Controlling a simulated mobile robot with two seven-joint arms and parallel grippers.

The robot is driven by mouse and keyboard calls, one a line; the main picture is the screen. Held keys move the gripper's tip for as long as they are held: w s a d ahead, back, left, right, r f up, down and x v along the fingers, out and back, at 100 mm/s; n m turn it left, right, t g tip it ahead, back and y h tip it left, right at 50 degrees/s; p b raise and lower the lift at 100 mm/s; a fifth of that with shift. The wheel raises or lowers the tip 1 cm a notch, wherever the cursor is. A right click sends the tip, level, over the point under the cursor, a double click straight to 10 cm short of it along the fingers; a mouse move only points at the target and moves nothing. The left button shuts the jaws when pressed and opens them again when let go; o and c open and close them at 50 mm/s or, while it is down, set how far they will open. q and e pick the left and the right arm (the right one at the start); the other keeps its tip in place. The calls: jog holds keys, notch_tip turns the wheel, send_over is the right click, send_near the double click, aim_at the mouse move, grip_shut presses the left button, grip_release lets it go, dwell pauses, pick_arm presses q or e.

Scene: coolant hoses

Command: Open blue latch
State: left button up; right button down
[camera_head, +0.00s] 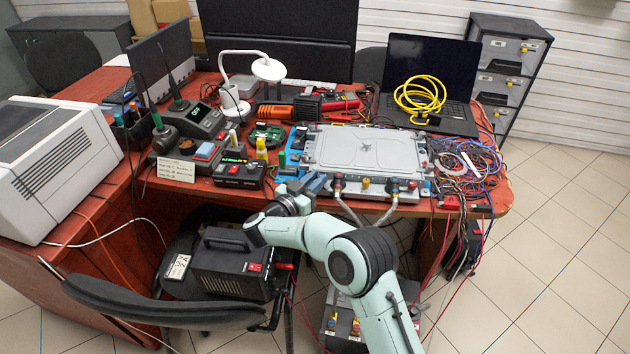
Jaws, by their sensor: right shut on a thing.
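A flat grey unit (368,152) with a ribbed lid lies on the red table, with blue edging along its left side. My right gripper (312,184) is at the unit's front left corner, its arm rising from the bottom. It is shut on what seems to be the blue latch; the jaws and wrist cover most of it, so its angle cannot be told. My left gripper is out of view.
A black box with a handle (228,258) stands on the chair, left of my arm. Tangled wires (466,160) lie right of the unit. A small control box (240,173) and a green board (267,134) are on its left. Tiled floor is free at right.

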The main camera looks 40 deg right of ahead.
jog(key=shift+w+m+g, duration=0.2)
jog(key=shift+m+g, duration=0.4)
jog(key=shift+g, duration=0.2)
jog(key=shift+f+m+g+h, duration=0.1)
jog(key=shift+m+g+h, duration=0.2)
jog(key=shift+g, duration=0.3)
jog(key=shift+w+m+g+b, duration=0.1)
jog(key=shift+m+g+b, duration=0.2)
jog(key=shift+g+b, duration=0.2)
jog(key=shift+g, duration=0.3)
jog(key=shift+w+m+g+b, duration=0.15)
jog(key=shift+m+g+b, duration=0.7)
jog(key=shift+b, duration=0.25)
jog(key=shift+g, duration=0.45)
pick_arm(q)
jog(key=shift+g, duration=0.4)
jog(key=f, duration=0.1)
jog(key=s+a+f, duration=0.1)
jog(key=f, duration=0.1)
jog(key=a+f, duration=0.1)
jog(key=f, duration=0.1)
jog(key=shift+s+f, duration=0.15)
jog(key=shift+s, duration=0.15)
